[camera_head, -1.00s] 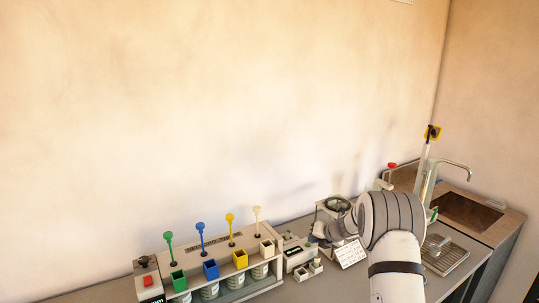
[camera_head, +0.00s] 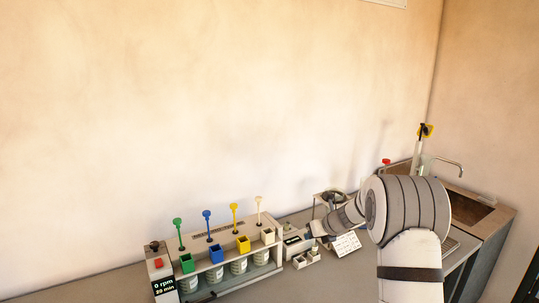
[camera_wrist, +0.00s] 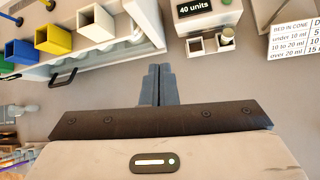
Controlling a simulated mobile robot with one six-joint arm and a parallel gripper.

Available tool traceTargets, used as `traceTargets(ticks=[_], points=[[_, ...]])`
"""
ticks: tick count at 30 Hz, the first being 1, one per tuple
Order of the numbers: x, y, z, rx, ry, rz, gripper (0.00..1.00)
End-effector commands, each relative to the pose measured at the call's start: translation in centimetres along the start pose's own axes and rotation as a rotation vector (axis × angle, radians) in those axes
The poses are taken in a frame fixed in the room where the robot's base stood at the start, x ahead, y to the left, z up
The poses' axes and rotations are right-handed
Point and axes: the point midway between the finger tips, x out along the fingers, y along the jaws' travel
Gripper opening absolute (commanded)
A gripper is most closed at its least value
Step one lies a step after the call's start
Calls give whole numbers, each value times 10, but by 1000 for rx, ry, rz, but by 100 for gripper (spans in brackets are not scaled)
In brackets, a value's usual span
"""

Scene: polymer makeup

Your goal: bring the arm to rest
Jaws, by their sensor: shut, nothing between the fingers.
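My gripper (camera_wrist: 159,84) is shut and empty in the wrist view, its two dark fingers side by side. It is above the grey counter, between the stirrer rack and the small white holder. In the head view my arm comes in from the lower right, bends at the elbow and reaches left over the counter. The gripper's end is small there, near the device with the display, and its fingers cannot be made out.
A display reading "40 units" (camera_wrist: 206,8), a white holder (camera_wrist: 209,44) and a printed card (camera_head: 346,245) are near the gripper. A sink (camera_head: 470,211) is at right.

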Motion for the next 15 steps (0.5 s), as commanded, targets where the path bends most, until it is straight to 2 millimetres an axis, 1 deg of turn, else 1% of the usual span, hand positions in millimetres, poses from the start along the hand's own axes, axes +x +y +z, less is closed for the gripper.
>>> traceTargets(ticks=[1,5,8,9,11,12,14,15], points=[[-12,10,1,-75,9,3,0],[-48,40,-3,-333,46,17,0],[-84,70,-13,-601,86,34,0],[-99,81,-20,-715,105,43,0],[-121,98,-31,-884,134,57,0],[-135,108,-39,-997,153,69,0],[-155,124,-53,-1165,183,89,0],[-169,133,-62,-1275,203,103,0]])
